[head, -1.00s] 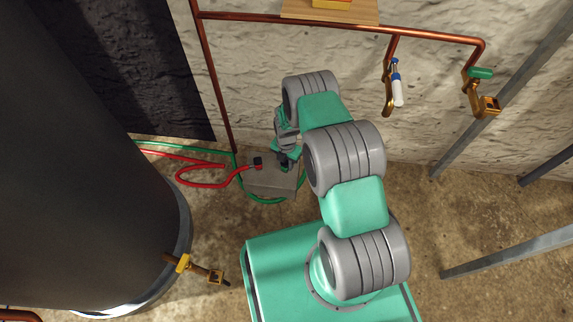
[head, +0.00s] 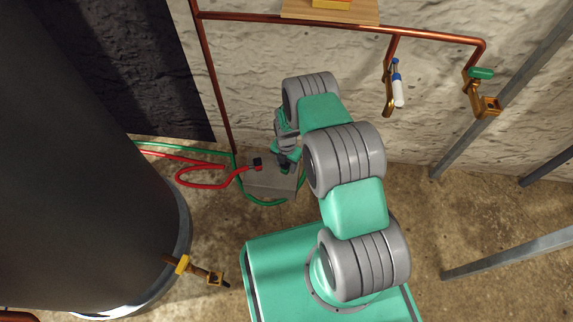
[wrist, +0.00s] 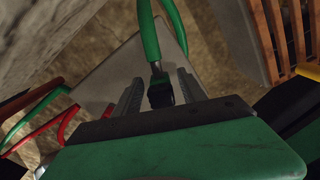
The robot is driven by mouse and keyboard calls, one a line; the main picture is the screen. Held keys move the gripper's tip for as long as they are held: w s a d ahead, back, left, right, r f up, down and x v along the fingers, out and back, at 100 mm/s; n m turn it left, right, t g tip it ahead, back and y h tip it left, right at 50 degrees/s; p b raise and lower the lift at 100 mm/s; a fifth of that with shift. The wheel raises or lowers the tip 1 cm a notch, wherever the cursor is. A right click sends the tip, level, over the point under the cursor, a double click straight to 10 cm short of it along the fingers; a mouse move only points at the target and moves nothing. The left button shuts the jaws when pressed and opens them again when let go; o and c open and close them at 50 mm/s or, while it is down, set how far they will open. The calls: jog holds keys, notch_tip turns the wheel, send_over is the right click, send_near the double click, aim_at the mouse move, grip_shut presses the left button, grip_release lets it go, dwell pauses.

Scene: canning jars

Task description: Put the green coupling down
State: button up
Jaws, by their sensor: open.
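The green coupling (wrist: 160,92), a dark fitting on the end of a green hose (wrist: 149,35), shows in the wrist view between my two fingers. My gripper (wrist: 159,88) is open, with a finger on each side of the coupling. A grey block (wrist: 108,68) lies beneath; I cannot tell whether the coupling touches it. In the head view my gripper (head: 287,162) points down at the grey block (head: 268,184) near the wall, and the coupling is hidden there. The green hose (head: 262,203) loops around the block on the floor.
A red hose (head: 190,182) with a dark end fitting (head: 257,162) reaches the block's left side. A large dark tank (head: 90,170) with a brass tap (head: 184,264) stands at left. Copper pipes (head: 340,24) run along the wall. Metal legs (head: 505,255) stand at right.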

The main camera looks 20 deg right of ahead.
jog(key=s+r+m+t+p, duration=0.15)
jog(key=r+m, duration=0.55)
jog(key=r, duration=1.2)
jog(key=s+r+m+p, duration=0.3)
jog(key=r+m, duration=0.4)
jog(key=r, duration=1.3)
jog(key=s+r+m, duration=0.4)
jog(key=s+m, duration=0.2)
jog(key=s, duration=0.2)
jog(key=s+r+m, duration=0.5)
jog(key=s+m, duration=0.2)
jog(key=s, duration=0.1)
jog(key=shift+a+r, duration=0.2)
jog(key=shift+a, duration=0.2)
